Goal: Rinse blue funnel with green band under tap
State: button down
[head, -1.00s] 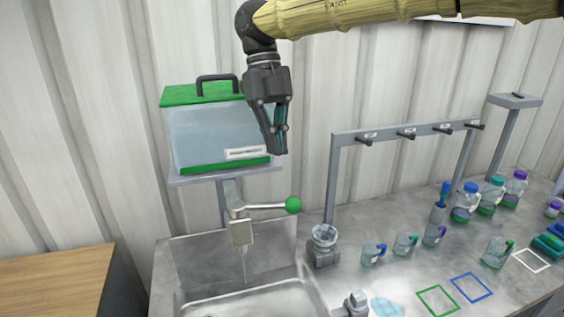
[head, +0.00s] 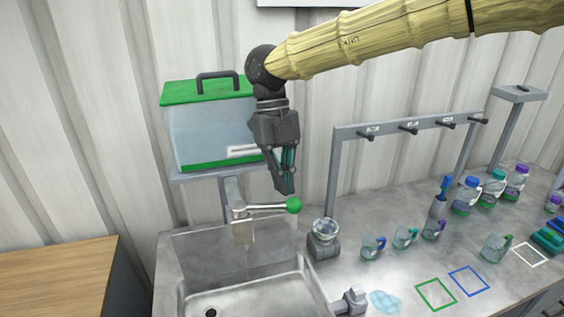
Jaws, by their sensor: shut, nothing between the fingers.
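My gripper (head: 286,190) is shut and empty. It points down, and its fingertips are just above and slightly left of the green ball (head: 294,205) on the tap's lever in the picture; I cannot tell whether they touch. The grey tap (head: 243,230) hangs over the steel sink (head: 250,284), below a clear tank with a green lid (head: 210,133). The lever sticks out to the right. A faint streak shows under the spout, too unclear to call water. I cannot pick out a blue funnel with a green band.
Small jugs with coloured handles (head: 373,247) and several bottles (head: 467,196) stand on the counter to the right. A grey peg rack (head: 410,127) rises behind them. Green (head: 436,294) and blue (head: 468,280) outlined squares at the front are empty. A round-topped device (head: 324,240) stands beside the sink.

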jog(key=shift+s+d+f+p, duration=0.1)
jog(key=shift+s+d+p, duration=0.15)
jog(key=shift+s, duration=0.2)
jog(key=shift+s+d+f+p, duration=0.1)
jog(key=shift+s+p, duration=0.15)
jog(key=shift+s, duration=0.15)
jog(key=shift+s+r, duration=0.1)
jog(key=shift+r, duration=0.15)
